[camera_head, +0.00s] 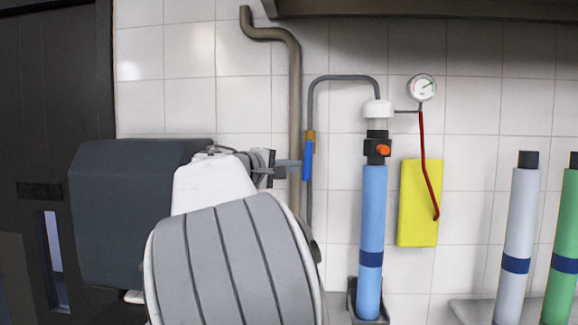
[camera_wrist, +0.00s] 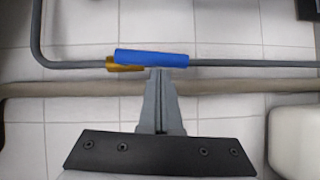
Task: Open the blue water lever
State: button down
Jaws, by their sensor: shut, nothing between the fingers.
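The blue water lever (camera_head: 308,161) is a short blue handle below a brass valve (camera_head: 310,136) on a thin grey pipe. It lies roughly along the pipe. In the wrist view the blue lever (camera_wrist: 151,58) spans the upper middle, with the brass valve (camera_wrist: 122,67) at its left end. My gripper (camera_head: 299,169) is at the left side of the lever in the head view. In the wrist view my gripper (camera_wrist: 158,72) has its fingers together, empty, with the tips at the lever's lower edge. I cannot tell whether they touch it.
A thick brown pipe (camera_head: 295,110) runs up the tiled wall close behind my gripper. A blue cylinder (camera_head: 371,220) stands to the right, with a pressure gauge (camera_head: 422,88) and a yellow panel (camera_head: 417,200) beyond it. Grey and green cylinders stand at far right.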

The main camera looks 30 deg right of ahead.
jog(key=shift+f+b, duration=0.15)
jog(key=shift+b, duration=0.15)
jog(key=d+n+b, duration=0.1)
jog(key=b, duration=0.1)
jog(key=shift+s+h+b, duration=0.35)
jog(key=shift+s+h, duration=0.05)
jog(key=shift+d, duration=0.1)
